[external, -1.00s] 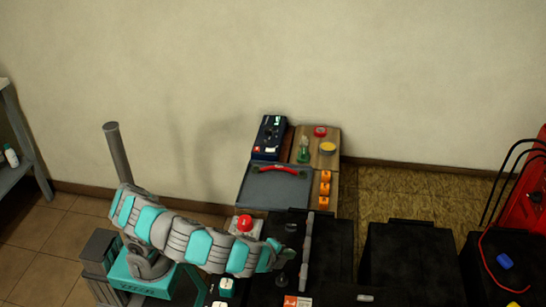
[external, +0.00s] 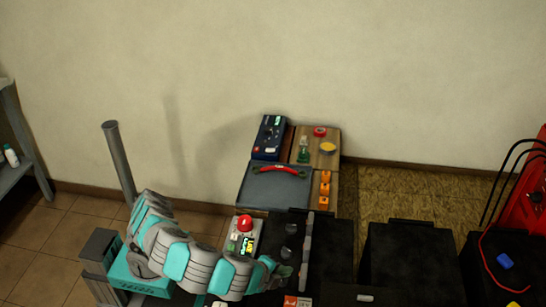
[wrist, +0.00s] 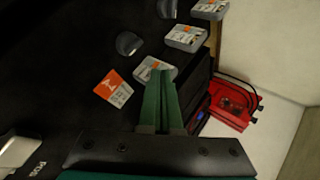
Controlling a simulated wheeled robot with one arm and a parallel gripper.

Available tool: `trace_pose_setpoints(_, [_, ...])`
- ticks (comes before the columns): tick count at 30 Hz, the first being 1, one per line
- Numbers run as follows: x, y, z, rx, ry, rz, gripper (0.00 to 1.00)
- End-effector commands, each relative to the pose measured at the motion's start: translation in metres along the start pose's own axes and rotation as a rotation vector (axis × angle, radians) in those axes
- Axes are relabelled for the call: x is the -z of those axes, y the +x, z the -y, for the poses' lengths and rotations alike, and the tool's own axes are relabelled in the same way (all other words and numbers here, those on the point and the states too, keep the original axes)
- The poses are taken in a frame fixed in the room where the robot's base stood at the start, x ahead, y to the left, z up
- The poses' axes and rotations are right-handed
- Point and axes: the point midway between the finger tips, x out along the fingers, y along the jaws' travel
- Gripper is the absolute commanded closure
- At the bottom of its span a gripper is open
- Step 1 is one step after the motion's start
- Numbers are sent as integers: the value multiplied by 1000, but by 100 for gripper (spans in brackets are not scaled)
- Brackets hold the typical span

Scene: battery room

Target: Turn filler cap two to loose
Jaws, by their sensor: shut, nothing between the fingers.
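Two round, domed dark-grey caps sit on the black battery top: one near (wrist: 128,42) and one farther (wrist: 167,8) in the wrist view. They look like filler caps; I cannot read which is number two or how they are turned. In the external view the caps show as dark discs, one at the back (external: 290,229) and one nearer (external: 286,253). My gripper (wrist: 160,80) has its green fingers closed together with nothing between them. In the external view my gripper (external: 284,271) is just in front of the nearer cap; contact cannot be told.
Grey-white labelled blocks (wrist: 185,38) and an orange label (wrist: 113,88) lie beside the caps. A box with a red dome (external: 245,223) stands left of the battery. A grey tray (external: 275,188) is behind. A red machine (external: 525,205) stands far right.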

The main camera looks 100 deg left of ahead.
Motion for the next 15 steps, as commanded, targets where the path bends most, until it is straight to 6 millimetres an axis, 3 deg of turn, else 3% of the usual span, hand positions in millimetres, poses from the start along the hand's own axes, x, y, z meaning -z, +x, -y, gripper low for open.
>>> trace_pose_setpoints(8, [11, -22, 2, -2, 3, -1, 99])
trace_pose_setpoints(11, [10, -21, 6, -10, -3, 2, 88])
trace_pose_setpoints(15, [-8, -4, 35, -87, -35, 10, 72])
